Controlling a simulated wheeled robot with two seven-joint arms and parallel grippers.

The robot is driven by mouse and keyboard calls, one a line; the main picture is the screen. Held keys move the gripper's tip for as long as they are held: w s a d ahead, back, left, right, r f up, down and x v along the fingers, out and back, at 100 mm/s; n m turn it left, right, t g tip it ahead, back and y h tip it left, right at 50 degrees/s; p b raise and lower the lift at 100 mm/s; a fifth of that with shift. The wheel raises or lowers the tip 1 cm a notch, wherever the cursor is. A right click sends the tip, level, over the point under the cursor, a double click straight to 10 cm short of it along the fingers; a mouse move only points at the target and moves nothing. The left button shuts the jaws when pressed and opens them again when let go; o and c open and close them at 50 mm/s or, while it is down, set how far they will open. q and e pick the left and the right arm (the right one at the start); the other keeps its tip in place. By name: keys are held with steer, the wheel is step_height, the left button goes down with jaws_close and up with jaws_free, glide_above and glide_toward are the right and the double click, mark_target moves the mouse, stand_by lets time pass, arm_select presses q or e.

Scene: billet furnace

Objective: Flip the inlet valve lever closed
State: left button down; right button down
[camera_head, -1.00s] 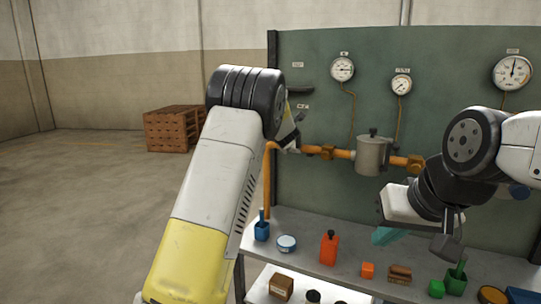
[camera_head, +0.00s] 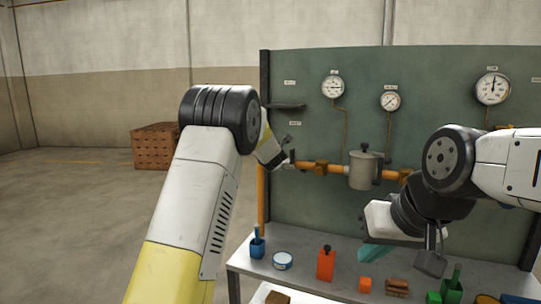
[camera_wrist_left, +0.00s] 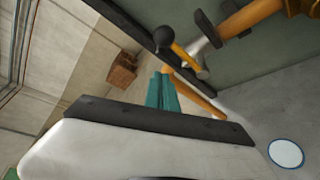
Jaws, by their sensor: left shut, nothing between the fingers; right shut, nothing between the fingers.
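In the left wrist view, a lever with a yellow handle (camera_wrist_left: 186,56) and a dark round end stands at the silver fitting of the orange pipe. My left gripper (camera_wrist_left: 164,92) shows there as teal fingers, shut and empty, beside the lever with a visible gap in the picture. My right gripper (camera_head: 374,254) is shut and empty, pointing down above the bench, away from the lever.
The orange pipe (camera_head: 336,170) runs along the green panel (camera_head: 310,208) into a grey pot (camera_head: 363,169). Gauges hang above. The bench (camera_head: 297,279) below holds a blue holder (camera_head: 257,246), a round tin (camera_head: 283,261), a red can (camera_head: 326,265) and small blocks.

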arm_select(q)
steer(key=v, duration=0.7)
steer(key=shift+a, duration=0.3)
steer(key=shift+s, duration=0.15)
steer(key=s+a+r+m+g+h, duration=0.1)
steer(key=s+r+m+g+h, duration=0.15)
steer(key=s+m, duration=0.6)
steer(key=s+r+m+g+h, duration=0.1)
steer(key=s+r+m+h, duration=0.3)
steer(key=s, duration=0.8)
steer(key=s+a+f+m+g, duration=0.1)
steer(key=s+f+m, duration=0.2)
steer(key=s, duration=0.6)
steer(key=s+a+f+m+g+y, duration=0.1)
steer(key=s+f+m, duration=0.3)
steer(key=s, duration=0.4)
steer(key=s+a+f+m+g+y, duration=0.1)
steer(key=s+a+f+m+g, duration=0.2)
steer(key=s+m, duration=0.3)
steer(key=s+f, duration=0.1)
steer(key=s, duration=0.2)
steer(key=shift+s+a, duration=0.15)
steer(key=shift+s, duration=0.25)
